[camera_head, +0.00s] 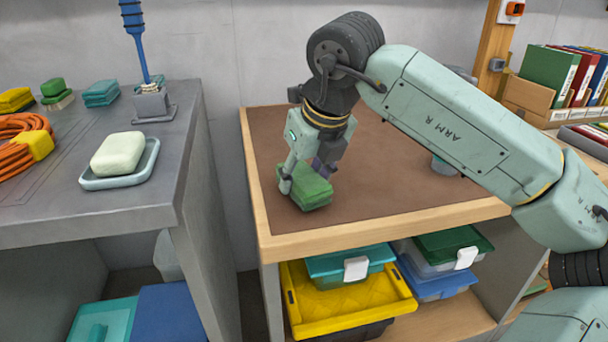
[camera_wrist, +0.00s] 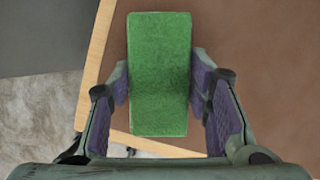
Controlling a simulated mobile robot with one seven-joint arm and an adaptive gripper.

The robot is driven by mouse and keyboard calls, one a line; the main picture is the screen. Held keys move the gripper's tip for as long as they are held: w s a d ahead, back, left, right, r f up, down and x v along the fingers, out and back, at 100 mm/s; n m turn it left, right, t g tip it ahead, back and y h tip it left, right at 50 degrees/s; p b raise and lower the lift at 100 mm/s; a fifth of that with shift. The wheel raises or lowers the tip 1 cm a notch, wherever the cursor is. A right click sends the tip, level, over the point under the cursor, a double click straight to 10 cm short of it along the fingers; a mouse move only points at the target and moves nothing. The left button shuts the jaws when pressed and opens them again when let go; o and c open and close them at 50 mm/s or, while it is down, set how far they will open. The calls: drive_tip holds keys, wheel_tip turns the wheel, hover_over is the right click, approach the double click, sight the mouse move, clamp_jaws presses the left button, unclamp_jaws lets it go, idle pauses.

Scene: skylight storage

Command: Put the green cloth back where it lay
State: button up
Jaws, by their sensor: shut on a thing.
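The green cloth (camera_head: 309,188) is a folded, block-like bundle at the left front part of the brown table top (camera_head: 400,194). My gripper (camera_head: 303,183) points down and is shut on it. In the wrist view the cloth (camera_wrist: 160,75) lies lengthwise between the two purple-padded fingers of my gripper (camera_wrist: 165,95).
On the grey counter at left lie a soap bar (camera_head: 118,153) on a dish (camera_head: 121,175), an orange cable coil (camera_head: 22,135), and folded yellow (camera_head: 14,99), green (camera_head: 54,88) and teal (camera_head: 101,92) cloths. A gap separates counter and table. Lidded bins (camera_head: 350,303) sit below the table.

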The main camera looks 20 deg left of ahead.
drive_tip(key=shift+f+b, duration=0.6)
drive_tip(key=shift+f, duration=0.1)
idle(0.8)
drive_tip(key=o, duration=1.1)
drive_tip(key=shift+r, duration=0.25)
drive_tip(key=shift+p+v, duration=2.4)
drive_tip(key=shift+v, duration=1.4)
drive_tip(key=shift+s, duration=0.1)
drive_tip(key=v, duration=1.2)
